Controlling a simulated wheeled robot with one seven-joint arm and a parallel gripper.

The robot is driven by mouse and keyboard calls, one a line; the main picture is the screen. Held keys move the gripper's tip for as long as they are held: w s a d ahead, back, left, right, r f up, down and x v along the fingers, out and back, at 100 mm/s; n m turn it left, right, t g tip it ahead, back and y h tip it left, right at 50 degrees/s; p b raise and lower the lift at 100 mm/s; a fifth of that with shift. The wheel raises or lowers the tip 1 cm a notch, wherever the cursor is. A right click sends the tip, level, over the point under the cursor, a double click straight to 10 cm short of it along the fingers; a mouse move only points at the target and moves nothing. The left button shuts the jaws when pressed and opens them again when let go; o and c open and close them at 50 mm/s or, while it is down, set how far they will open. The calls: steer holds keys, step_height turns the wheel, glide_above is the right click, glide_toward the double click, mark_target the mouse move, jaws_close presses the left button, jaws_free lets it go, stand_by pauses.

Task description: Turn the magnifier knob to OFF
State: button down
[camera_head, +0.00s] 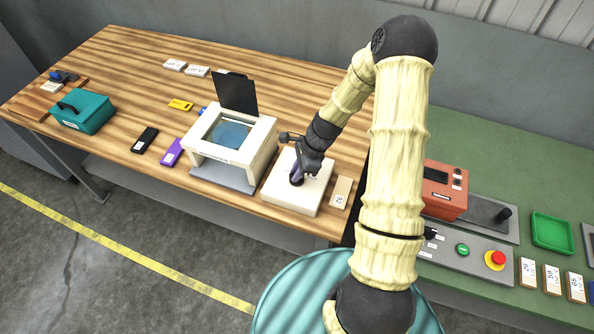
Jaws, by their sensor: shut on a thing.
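A low white box (288,205) stands on the wooden table near its right end. My gripper (297,178) points down at the top of this box and is shut on a small dark purplish part there, which looks like the knob. The fingers cover most of it, so its pointer and any OFF mark cannot be read. I cannot tell which of the two is the magnifier.
A small tag (341,192) lies right of the white box. A purple item (173,152), a black item (145,139), a yellow item (181,104) and a teal box (82,111) are further left. A green bench with a red device (445,190) and control panel (474,252) is at right.

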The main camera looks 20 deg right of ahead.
steer(key=shift+n, duration=0.5)
steer(key=n+g, duration=0.2)
steer(key=n, duration=0.3)
steer(key=shift+w, duration=0.15)
steer(key=n+g+h, duration=0.1)
steer(key=n, duration=0.3)
steer(key=n+g+h, duration=0.1)
steer(key=n, duration=0.2)
steer(key=shift+n, duration=0.3)
steer(key=n+h, duration=0.1)
steer(key=n, duration=0.1)
steer(key=n+h, duration=0.1)
steer(key=n, duration=0.2)
steer(key=shift+a+g+b, duration=0.1)
steer(key=shift+g+b, duration=0.3)
steer(key=n+h, duration=0.2)
steer(key=n, duration=0.3)
steer(key=shift+r, duration=0.1)
steer(key=shift+n, duration=0.3)
steer(key=c, duration=1.4)
jaws_free()
